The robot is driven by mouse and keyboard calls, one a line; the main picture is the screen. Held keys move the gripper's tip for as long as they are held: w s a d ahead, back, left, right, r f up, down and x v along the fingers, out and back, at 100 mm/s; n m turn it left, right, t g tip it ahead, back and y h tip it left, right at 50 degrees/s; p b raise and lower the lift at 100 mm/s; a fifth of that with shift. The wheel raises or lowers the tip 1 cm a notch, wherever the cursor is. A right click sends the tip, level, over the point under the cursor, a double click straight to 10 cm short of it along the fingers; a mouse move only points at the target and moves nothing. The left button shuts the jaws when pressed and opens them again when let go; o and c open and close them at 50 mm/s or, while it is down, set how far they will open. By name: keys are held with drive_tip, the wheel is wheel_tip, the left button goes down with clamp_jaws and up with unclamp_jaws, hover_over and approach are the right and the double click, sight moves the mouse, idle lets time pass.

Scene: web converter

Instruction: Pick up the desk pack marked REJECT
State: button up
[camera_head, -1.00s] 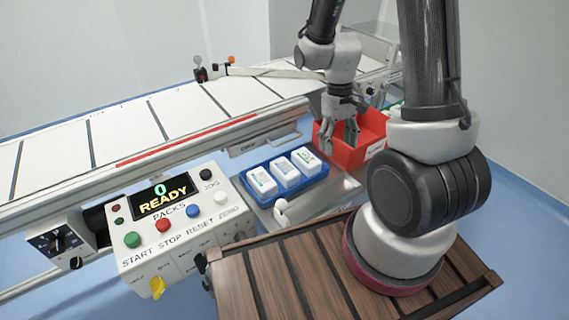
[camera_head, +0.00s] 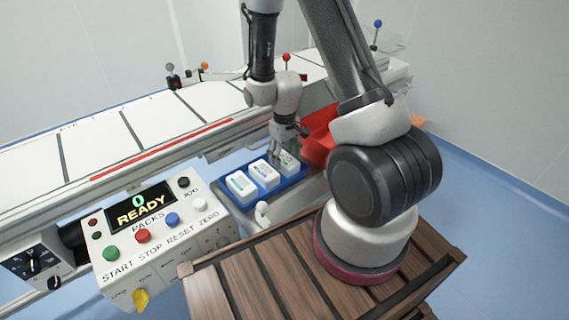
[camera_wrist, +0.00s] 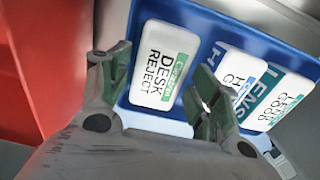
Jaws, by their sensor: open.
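The desk pack marked REJECT (camera_wrist: 162,65) is a white box with a green label, lying at the left end of the blue tray (camera_wrist: 201,22) in the wrist view. In the head view this pack (camera_head: 289,163) is at the tray's right end, partly hidden by my gripper. My gripper (camera_wrist: 160,85) is open, with its green-padded fingertips apart near the lower edge of the pack. In the head view my gripper (camera_head: 277,150) is over the right part of the tray. The pack is not held; I cannot tell if a fingertip touches it.
Two other white packs, one marked LENS (camera_wrist: 280,100), share the tray. A red bin (camera_head: 318,135) stands right beside it. The conveyor (camera_head: 150,125) runs behind, and the button panel (camera_head: 155,235) with a READY display stands at the front left.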

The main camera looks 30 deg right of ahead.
drive_tip(key=shift+f, duration=0.25)
drive_tip(key=c, duration=0.8)
drive_tip(key=shift+r, duration=0.15)
drive_tip(key=shift+c, duration=0.2)
